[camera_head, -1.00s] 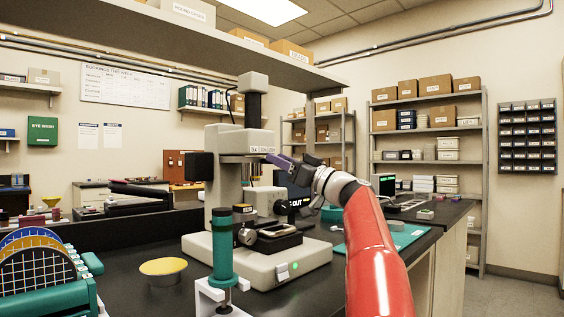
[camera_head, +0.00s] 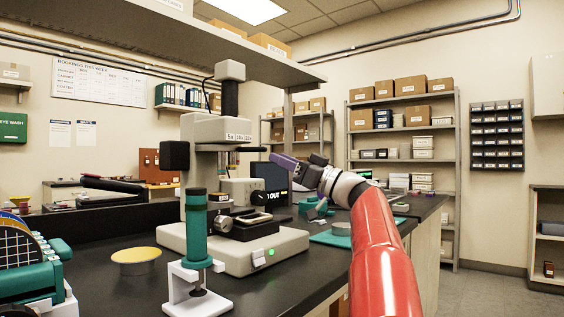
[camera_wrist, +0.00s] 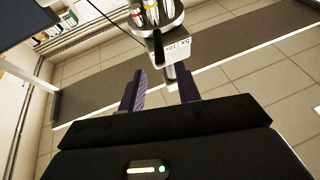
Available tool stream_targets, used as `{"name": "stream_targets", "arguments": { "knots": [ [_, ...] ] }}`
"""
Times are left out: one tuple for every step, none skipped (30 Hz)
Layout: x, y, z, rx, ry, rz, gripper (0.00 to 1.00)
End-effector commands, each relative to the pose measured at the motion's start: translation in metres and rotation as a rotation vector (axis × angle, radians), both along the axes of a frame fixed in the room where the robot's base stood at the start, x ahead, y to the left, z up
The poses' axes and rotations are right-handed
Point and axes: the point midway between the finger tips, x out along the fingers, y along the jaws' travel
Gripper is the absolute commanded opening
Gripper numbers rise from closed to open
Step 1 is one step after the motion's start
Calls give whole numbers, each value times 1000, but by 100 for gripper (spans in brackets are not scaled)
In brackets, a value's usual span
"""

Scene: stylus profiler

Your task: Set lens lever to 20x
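The stylus profiler (camera_head: 213,128) stands on the dark bench, with a white head on a column. Labels 5x, 10x and 20x (camera_head: 238,136) run along the head's lower right edge. A short dark bar, seemingly the lens lever (camera_head: 251,149), juts right just under them; its exact setting is too small to tell. My gripper (camera_head: 292,161) is to the right of the head at about the bar's height, with a visible gap in the picture. In the wrist view my gripper's purple fingers (camera_wrist: 159,88) are apart with nothing held.
A teal cylinder on a white stand (camera_head: 197,240) and a yellow-topped disc (camera_head: 137,257) are in front of the profiler. A teal wafer rack (camera_head: 40,275) is at left. A shelf (camera_head: 230,50) overhangs the bench.

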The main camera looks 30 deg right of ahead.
Motion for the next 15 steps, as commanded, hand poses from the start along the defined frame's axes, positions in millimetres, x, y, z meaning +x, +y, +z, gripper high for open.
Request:
{"name": "stream_targets", "arguments": {
  "knots": [
    [-1,1,1,-13,-4,-6,26],
    [-3,2,2,-32,-10,-14,22],
    [-6,4,4,-75,-24,-35,17],
    [-10,6,6,-123,-39,-57,13],
    [-15,8,8,-182,-57,-85,9],
    [-22,12,11,-283,-88,-129,4],
    [-28,15,13,-371,-114,-166,0],
    [-34,19,16,-466,-142,-204,0],
    [-43,24,19,-600,-178,-255,0],
    [-49,27,20,-700,-206,-290,0],
    [-55,30,22,-801,-233,-324,0],
    [-63,34,24,-930,-266,-363,0],
    [-68,36,25,-1021,-289,-390,0],
    [-73,39,26,-1108,-311,-413,0],
    [-78,42,27,-1213,-337,-439,0]
  ]
}}
